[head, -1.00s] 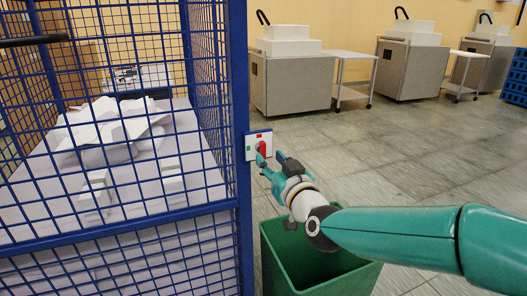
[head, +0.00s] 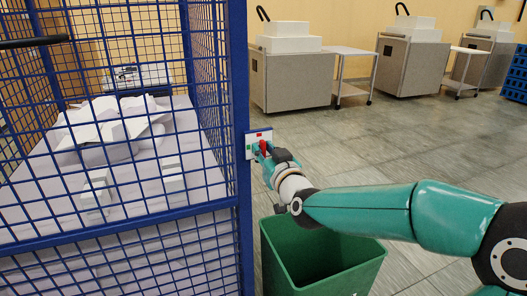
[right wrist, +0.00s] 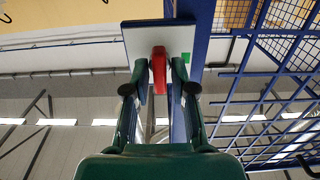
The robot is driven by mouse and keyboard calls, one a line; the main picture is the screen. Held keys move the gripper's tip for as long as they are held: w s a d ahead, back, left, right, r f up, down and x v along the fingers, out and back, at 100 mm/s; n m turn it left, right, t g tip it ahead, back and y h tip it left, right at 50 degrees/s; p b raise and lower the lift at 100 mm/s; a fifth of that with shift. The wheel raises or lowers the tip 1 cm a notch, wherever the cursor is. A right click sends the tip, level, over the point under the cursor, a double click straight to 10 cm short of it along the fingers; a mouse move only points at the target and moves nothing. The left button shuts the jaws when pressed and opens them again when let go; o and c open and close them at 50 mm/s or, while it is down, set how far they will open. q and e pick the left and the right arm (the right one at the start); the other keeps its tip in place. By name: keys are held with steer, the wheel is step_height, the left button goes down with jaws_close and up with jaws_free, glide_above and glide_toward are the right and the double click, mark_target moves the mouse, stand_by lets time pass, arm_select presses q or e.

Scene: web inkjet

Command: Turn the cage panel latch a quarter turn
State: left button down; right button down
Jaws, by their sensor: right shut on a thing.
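The cage panel latch is a red handle (head: 263,146) on a white plate (head: 252,153) with small red and green marks, fixed to the blue cage post. My right gripper (head: 264,155) is at the plate, with its fingers around the handle. In the right wrist view the red handle (right wrist: 158,70) stands upright between the two fingers of my right gripper (right wrist: 160,88), and the plate (right wrist: 135,42) is behind it. The gripper is shut on the handle. My left gripper is not in view.
A blue mesh cage (head: 120,240) fills the left side, with white paper heaped on a pale surface inside. A green open bin (head: 350,272) stands on the floor below my right arm. Grey cabinets (head: 290,82) and white carts (head: 350,52) stand at the back. The tiled floor between is clear.

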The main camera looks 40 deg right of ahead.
steer(key=shift+n, duration=0.5)
steer(key=n, duration=0.2)
steer(key=shift+a+n, duration=0.15)
steer(key=shift+n, duration=0.25)
steer(key=n, duration=0.4)
steer(key=n+p, duration=0.1)
steer(key=n, duration=0.4)
steer(key=f+n+p, duration=0.1)
steer(key=n, duration=0.4)
steer(key=shift+a, duration=0.2)
steer(key=shift+n, duration=0.3)
